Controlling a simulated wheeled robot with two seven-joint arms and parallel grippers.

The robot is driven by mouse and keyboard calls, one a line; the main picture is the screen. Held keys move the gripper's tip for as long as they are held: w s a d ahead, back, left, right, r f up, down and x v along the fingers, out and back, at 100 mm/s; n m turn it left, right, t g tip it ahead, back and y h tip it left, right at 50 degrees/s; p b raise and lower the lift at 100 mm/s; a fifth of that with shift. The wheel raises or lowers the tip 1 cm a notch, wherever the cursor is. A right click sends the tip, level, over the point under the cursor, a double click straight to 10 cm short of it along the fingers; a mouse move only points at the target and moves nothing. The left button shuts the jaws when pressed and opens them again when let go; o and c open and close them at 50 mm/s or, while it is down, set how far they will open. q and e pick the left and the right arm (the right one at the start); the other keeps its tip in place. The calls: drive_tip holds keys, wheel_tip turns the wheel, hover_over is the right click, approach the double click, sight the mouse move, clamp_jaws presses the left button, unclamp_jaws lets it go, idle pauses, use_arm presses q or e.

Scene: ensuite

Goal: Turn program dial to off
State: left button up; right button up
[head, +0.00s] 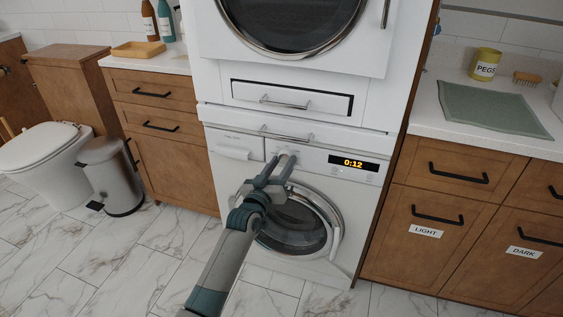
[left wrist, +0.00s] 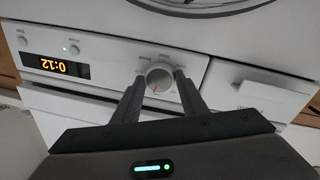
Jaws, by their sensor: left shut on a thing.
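The program dial (left wrist: 159,76) is a round pale knob with a red pointer mark, on the white washing machine's (head: 318,160) control panel. In the left wrist view, the mark lies near the knob's lower-left edge; the small labels around it are hard to read. My left gripper (head: 279,168) reaches the panel, its two dark fingers on opposite sides of the dial and shut on it. In the head view the fingers partly hide the dial. The display (head: 353,163) shows 0:12 in orange. My right gripper is out of view.
The detergent drawer (head: 234,145) is left of the dial, and the round washer door (head: 296,225) is below. A dryer (head: 291,20) is stacked above, with a handled drawer (head: 291,98) between. Wooden cabinets stand on both sides. A metal bin (head: 112,176) stands at left; the floor in front is clear.

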use_arm(q)
drive_tip(key=shift+n, duration=1.6)
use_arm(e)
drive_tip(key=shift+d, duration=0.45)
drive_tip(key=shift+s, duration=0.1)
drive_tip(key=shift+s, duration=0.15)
use_arm(q)
drive_tip(key=o, duration=1)
drive_tip(key=shift+o, duration=0.2)
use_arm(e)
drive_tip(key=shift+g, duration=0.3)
use_arm(q)
drive_tip(key=shift+s, duration=0.1)
